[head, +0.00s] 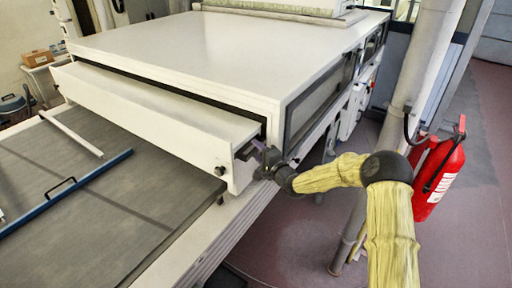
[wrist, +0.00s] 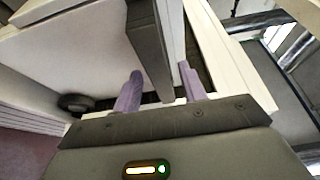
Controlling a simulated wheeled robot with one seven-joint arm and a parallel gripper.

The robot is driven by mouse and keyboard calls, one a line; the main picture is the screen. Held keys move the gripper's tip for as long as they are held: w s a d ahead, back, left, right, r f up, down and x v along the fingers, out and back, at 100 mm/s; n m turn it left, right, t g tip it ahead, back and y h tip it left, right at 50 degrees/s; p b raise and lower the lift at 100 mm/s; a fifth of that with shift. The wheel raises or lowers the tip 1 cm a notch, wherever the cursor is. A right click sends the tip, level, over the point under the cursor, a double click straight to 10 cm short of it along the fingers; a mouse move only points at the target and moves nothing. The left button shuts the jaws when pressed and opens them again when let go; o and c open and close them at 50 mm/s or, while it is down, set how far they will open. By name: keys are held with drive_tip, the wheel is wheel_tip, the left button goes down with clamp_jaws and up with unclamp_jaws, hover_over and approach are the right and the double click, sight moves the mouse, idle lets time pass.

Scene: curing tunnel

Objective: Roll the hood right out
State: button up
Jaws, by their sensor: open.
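The hood (head: 150,112) is a long white box front that stands partly out from the white tunnel housing (head: 220,50), with a dark gap along its top. A dark grip piece (head: 243,154) sticks out at the hood's right end. My gripper (head: 257,146) is at that end, its purple fingers close to the piece. In the wrist view my gripper (wrist: 161,84) is open, with one finger on each side of a grey bar (wrist: 148,38) and a pale strip beside it. I cannot tell whether either finger touches the bar.
A grey conveyor belt (head: 90,215) runs out below the hood, with a blue bar (head: 70,190) and a white strip (head: 72,133) on it. A red extinguisher (head: 438,175) hangs on a pale column (head: 415,70) at right. Open floor (head: 290,245) lies right of the conveyor.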

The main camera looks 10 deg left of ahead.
drive_tip(key=shift+w+a, duration=0.4)
drive_tip(key=shift+a, duration=0.05)
clamp_jaws()
drive_tip(key=shift+s, duration=0.1)
